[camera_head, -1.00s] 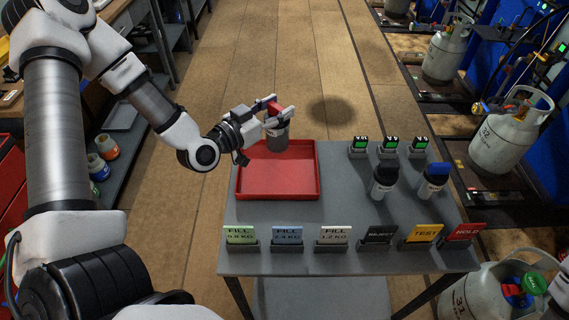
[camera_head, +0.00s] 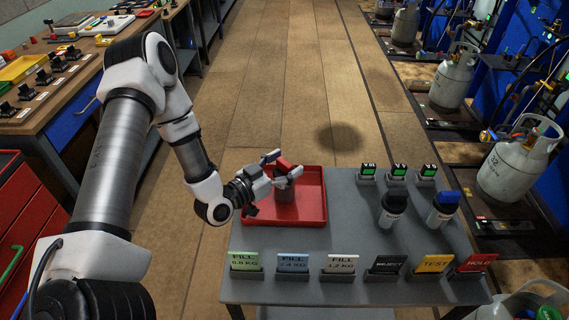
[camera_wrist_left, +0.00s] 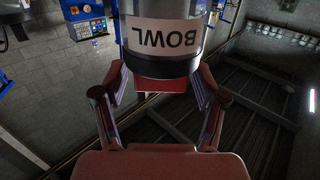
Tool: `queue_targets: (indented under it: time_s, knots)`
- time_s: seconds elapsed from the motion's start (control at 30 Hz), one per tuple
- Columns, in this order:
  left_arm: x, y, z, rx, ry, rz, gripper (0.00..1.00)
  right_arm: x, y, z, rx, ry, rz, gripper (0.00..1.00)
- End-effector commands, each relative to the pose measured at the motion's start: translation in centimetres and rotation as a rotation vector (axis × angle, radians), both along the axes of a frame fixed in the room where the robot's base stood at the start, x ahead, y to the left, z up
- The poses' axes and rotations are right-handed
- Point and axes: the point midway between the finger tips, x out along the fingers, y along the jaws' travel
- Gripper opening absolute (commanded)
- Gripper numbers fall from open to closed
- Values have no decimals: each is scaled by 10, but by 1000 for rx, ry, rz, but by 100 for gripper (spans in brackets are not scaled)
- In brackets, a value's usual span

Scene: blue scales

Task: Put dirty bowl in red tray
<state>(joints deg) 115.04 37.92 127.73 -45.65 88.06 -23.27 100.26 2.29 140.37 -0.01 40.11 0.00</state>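The dirty bowl (camera_head: 285,191) is a small grey metal cylinder with a red part at its top, held upright or nearly so over the inside of the red tray (camera_head: 318,220). My left gripper (camera_head: 281,165) is shut on it near its top, one finger on each side. I cannot tell whether the bowl's base touches the tray floor. In the left wrist view the bowl (camera_wrist_left: 165,62) shows between the fingers with an upside-down BOWL label. The red tray is a shallow box at the table's far left. My right gripper is not in view.
Several small green-screen displays (camera_head: 398,172) line the back edge, and several label cards (camera_head: 340,264) line the front. The table's middle is clear.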

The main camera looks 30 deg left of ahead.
Motion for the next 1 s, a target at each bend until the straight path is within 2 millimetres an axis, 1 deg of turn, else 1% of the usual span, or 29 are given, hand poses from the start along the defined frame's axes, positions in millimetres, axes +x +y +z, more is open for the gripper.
queue_targets:
  time_s: [0.23, 0.3, 0.37, 0.47, 0.6, 0.8, 0.9, 1.0]
  knots:
    - [0, 0, 1, 0, 0, 0, 73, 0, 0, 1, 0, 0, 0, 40]
    - [0, 0, 6, 0, 0, 0, 73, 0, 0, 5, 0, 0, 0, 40]
    - [-5, 2, 4, -2, 0, 2, 73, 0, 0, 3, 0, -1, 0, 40]
    - [-20, 7, 4, -6, 0, 5, 73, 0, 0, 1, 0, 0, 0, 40]
    - [-49, 14, 7, -8, 1, 7, 73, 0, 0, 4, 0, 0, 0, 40]
    - [-88, 23, 11, -6, 1, 7, 73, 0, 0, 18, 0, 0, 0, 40]
    - [-103, 26, 13, -4, 1, 5, 73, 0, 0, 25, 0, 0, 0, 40]
    - [-112, 28, 11, -2, 0, 2, 73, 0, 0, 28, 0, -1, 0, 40]
